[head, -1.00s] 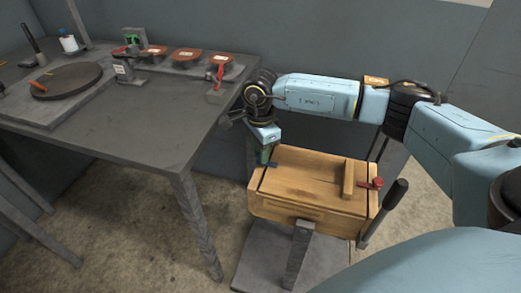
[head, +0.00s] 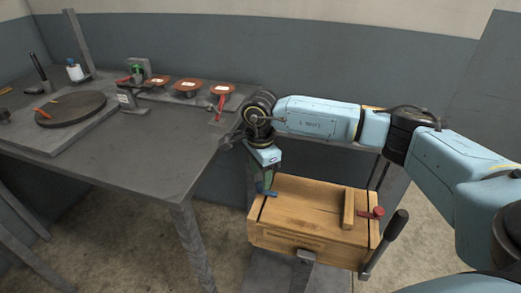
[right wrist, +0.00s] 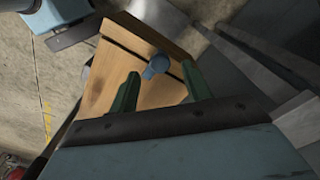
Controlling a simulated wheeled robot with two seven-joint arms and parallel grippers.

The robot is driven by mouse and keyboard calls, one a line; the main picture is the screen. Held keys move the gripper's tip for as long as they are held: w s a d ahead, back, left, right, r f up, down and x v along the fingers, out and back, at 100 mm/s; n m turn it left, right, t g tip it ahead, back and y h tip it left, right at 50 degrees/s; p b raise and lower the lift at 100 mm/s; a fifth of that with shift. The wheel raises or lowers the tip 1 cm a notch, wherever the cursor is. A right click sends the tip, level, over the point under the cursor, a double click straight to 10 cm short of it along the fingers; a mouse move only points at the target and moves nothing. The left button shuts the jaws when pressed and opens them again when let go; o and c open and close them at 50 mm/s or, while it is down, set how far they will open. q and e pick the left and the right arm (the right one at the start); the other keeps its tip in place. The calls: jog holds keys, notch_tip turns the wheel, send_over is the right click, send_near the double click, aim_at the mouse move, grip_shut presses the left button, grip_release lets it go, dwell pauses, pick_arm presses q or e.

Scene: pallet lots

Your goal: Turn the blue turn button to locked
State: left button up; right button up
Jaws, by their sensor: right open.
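The wooden box (head: 312,212) stands low to the right of the table. The blue turn button (head: 270,194) is on its lid near the left end, beside a dark strip. My right gripper (head: 262,178) points down at that end of the lid. Its green fingers (right wrist: 163,78) are open on either side of the button, with a visible gap to each. Whether they reach its height I cannot tell. My left gripper is out of view.
A red turn button (head: 372,212) sits at the lid's right end, near a wooden bar (head: 348,209) and a dark lever handle (head: 397,229).

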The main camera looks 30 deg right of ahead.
aim_at(261, 184)
pick_arm(q)
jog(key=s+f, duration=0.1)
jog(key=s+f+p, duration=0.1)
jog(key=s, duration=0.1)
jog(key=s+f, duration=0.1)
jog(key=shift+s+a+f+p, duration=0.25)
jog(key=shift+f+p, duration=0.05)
jog(key=shift+p, duration=0.1)
pick_arm(e)
notch_tip(261, 184, up, 11)
jog(key=shift+f, duration=0.1)
